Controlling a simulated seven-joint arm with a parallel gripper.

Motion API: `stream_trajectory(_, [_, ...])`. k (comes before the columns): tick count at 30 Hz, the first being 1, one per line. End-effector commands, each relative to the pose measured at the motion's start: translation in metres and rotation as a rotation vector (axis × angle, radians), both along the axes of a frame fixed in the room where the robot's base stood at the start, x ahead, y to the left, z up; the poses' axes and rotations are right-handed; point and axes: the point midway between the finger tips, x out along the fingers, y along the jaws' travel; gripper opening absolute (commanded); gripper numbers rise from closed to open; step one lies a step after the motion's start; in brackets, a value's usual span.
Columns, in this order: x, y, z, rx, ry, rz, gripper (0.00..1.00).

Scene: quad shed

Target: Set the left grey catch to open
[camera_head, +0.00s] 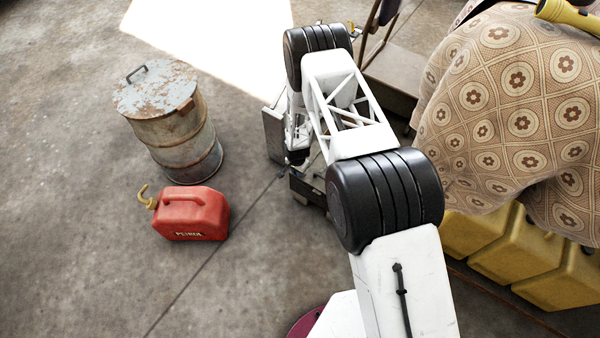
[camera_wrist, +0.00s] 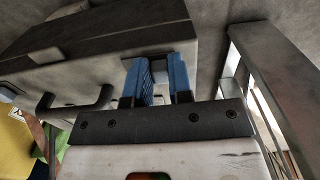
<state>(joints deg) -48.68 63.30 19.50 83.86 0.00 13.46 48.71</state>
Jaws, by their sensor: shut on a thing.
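In the wrist view, my gripper (camera_wrist: 160,70) has blue fingers set close together against the front of a dark grey case (camera_wrist: 95,50). The fingers are shut on a small grey catch (camera_wrist: 159,90), of which only a sliver shows between them. Its exact position is hard to make out. A black handle (camera_wrist: 75,106) sticks out from the case to the left of the fingers. In the head view, my arm hides the fingers and the catch. Part of a grey box-like thing (camera_head: 272,134) shows at the arm's left side.
A rusty drum (camera_head: 165,125) and a red petrol can (camera_head: 191,213) stand on the concrete to the left. A patterned cloth (camera_head: 520,110) hangs over yellow cans (camera_head: 515,255) at the right. A metal frame (camera_wrist: 265,80) rises right of my gripper in the wrist view.

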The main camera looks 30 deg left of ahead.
Motion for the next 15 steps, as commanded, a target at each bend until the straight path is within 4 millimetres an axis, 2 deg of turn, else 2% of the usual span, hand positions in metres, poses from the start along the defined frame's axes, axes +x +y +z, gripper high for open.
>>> stream_trajectory(7, [0.0007,0.0015,-0.0001,0.002,-0.002,0.000,0.00])
stream_trajectory(8, [0.0008,0.0016,0.0000,0.002,-0.002,0.000,0.24])
stream_trajectory(9, [0.0008,0.0017,0.0000,0.002,-0.002,0.000,0.30])
stream_trajectory(12, [0.0008,0.0016,0.0001,0.002,-0.002,0.001,0.46])
stream_trajectory(15, [0.0007,0.0014,0.0001,0.002,-0.002,0.001,0.47])
